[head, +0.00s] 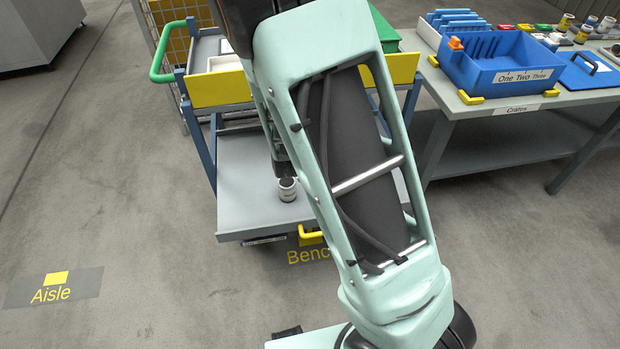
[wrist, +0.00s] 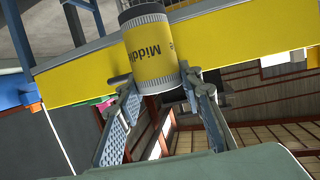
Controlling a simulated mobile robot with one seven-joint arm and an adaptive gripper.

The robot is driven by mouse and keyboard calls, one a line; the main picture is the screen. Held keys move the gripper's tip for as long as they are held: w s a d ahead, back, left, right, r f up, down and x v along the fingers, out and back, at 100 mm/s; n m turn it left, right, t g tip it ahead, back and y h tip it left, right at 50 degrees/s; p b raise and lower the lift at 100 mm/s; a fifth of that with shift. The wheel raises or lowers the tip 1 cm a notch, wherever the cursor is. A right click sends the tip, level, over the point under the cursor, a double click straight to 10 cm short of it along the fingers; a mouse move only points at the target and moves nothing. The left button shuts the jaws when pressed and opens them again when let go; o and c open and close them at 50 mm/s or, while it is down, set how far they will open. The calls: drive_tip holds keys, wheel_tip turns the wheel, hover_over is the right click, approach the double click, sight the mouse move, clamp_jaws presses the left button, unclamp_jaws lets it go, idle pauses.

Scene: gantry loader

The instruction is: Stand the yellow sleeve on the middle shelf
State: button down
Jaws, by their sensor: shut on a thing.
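In the wrist view my gripper (wrist: 156,82) is shut on the yellow sleeve (wrist: 150,62), with one finger on each side of it. The sleeve is a yellow cylinder with a dark end and a pale ribbed band; part of its lettering reads "Midd". It is held in front of a long yellow panel (wrist: 245,50). In the head view my arm hides the held sleeve. The blue-framed cart (head: 200,150) stands behind my arm, with a yellow-fronted upper level and a grey lower deck (head: 240,205). The space between them is partly hidden by my arm.
A green handle (head: 165,60) sticks out at the cart's left. At right, a table (head: 500,110) carries a blue crate (head: 490,75) and several small cans.

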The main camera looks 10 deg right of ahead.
wheel_tip(320, 180, down, 17)
drive_tip(key=s+a+m+h+b, duration=0.2)
drive_tip(key=h+b, duration=0.1)
drive_tip(key=b, duration=0.9)
drive_tip(key=shift+g, duration=0.4)
drive_tip(key=shift+w+a+f+b, duration=0.3)
drive_tip(key=shift+a+f+b, duration=0.5)
drive_tip(key=shift+a+f, duration=1.45)
drive_tip(key=shift+w+a+f+b, duration=0.35)
drive_tip(key=shift+a+f+b, duration=0.45)
drive_tip(key=shift+a+f, duration=1.35)
drive_tip(key=shift+w+a+f+b, duration=0.3)
drive_tip(key=shift+a+f+b, duration=0.5)
drive_tip(key=shift+a+f, duration=1.45)
drive_tip(key=shift+f, duration=0.15)
drive_tip(key=c, duration=1.4)
unclamp_jaws()
drive_tip(key=shift+o, duration=0.2)
